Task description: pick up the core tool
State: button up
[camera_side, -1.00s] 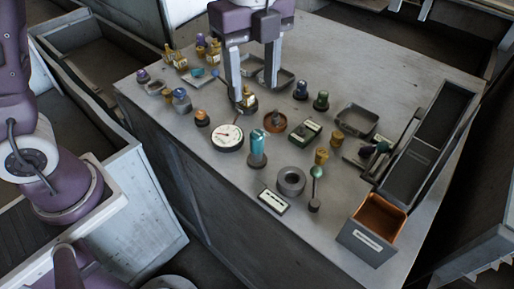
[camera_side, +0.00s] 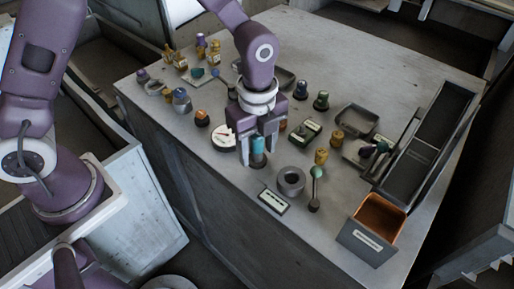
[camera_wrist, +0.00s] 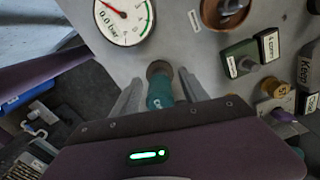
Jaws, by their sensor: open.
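The core tool is a teal cylinder (camera_side: 258,146) standing upright on the grey bench. In the wrist view it shows as a teal body (camera_wrist: 160,92) with the start of a label, "Co", and a darker round end. My gripper (camera_side: 258,155) points down over it, with one finger on each side. In the wrist view my gripper (camera_wrist: 160,78) is open, with a gap visible between each finger and the tool. The tool's upper part is partly hidden by my gripper.
A round pressure gauge (camera_wrist: 124,18) lies close on the left. A grey ring (camera_side: 291,181), a labelled plate (camera_side: 273,201) and a green-topped tool (camera_side: 316,173) are to the right. An orange-lined bin (camera_side: 378,218) stands at the bench's front right.

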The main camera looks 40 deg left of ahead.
grip_shut()
